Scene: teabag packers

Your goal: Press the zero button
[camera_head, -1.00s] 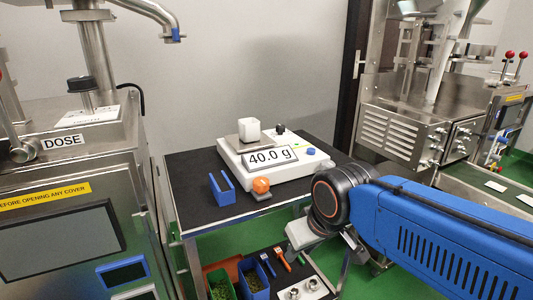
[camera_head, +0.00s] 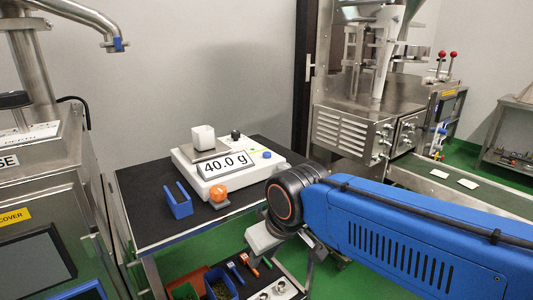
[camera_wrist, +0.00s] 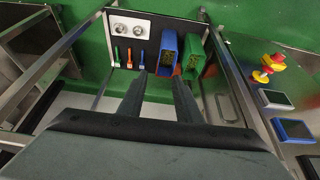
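A white scale (camera_head: 190,158) stands on the black-topped table (camera_head: 143,207), its display (camera_head: 225,165) reading 40.0 g. A round blue button (camera_head: 267,154) sits on the scale at the right of the display; no zero label is readable. A black knob (camera_head: 235,134) is at the scale's back right.
A blue slotted holder (camera_head: 178,202) and an orange block on a grey base (camera_head: 218,196) stand before the scale. Bins (camera_wrist: 167,50) and small tools lie on a lower shelf. Steel machines flank the table, one at left (camera_head: 60,170), one at right (camera_head: 350,130).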

